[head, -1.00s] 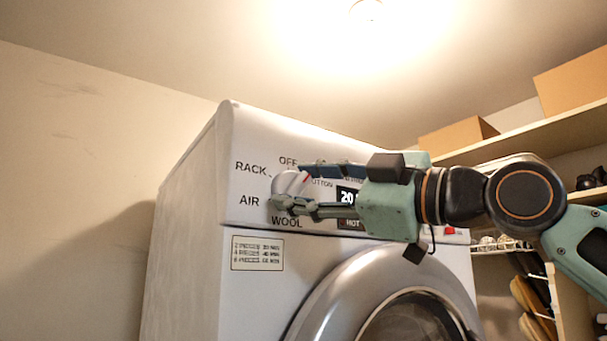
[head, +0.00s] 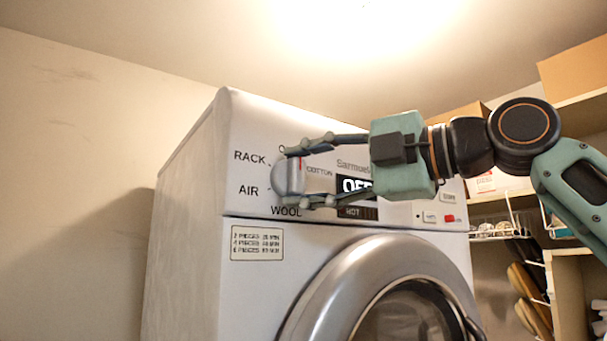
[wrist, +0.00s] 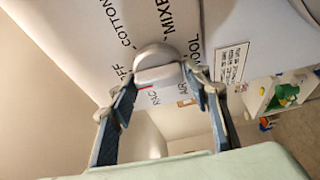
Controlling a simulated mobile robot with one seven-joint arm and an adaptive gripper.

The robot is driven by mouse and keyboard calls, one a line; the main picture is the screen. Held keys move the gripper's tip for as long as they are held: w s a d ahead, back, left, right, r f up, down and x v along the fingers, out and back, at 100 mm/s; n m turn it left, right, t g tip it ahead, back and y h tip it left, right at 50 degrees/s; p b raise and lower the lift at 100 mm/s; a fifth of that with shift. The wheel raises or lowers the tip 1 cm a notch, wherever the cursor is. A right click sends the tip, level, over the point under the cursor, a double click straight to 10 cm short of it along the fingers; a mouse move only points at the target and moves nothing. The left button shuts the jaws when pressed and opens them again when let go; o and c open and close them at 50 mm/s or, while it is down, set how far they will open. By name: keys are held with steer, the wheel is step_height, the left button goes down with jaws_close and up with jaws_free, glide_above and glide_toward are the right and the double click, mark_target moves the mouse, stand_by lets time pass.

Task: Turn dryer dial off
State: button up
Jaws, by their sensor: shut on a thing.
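The dryer dial (head: 290,178) is a rounded grey-white knob on the front panel of the white dryer (head: 190,240). The labels RACK, AIR, WOOL and COTTON are around it; the OFF label is mostly hidden behind my finger. My gripper (head: 292,176) reaches in from the right and is shut on the dial, one finger above it and one below. In the wrist view the dial (wrist: 155,58) sits between both fingertips, with a small red mark at its near edge. The panel display (head: 356,185) reads OFF.
The round dryer door (head: 330,290) is below the panel. A button and a red switch (head: 448,218) are at the panel's right. Shelves with cardboard boxes (head: 575,75) stand behind my arm. The wall at left is clear.

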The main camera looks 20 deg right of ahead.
stand_by(0.4)
steer(key=o, duration=1)
steer(key=shift+o, duration=0.2)
steer(key=shift+d, duration=0.1)
steer(key=v, duration=1.2)
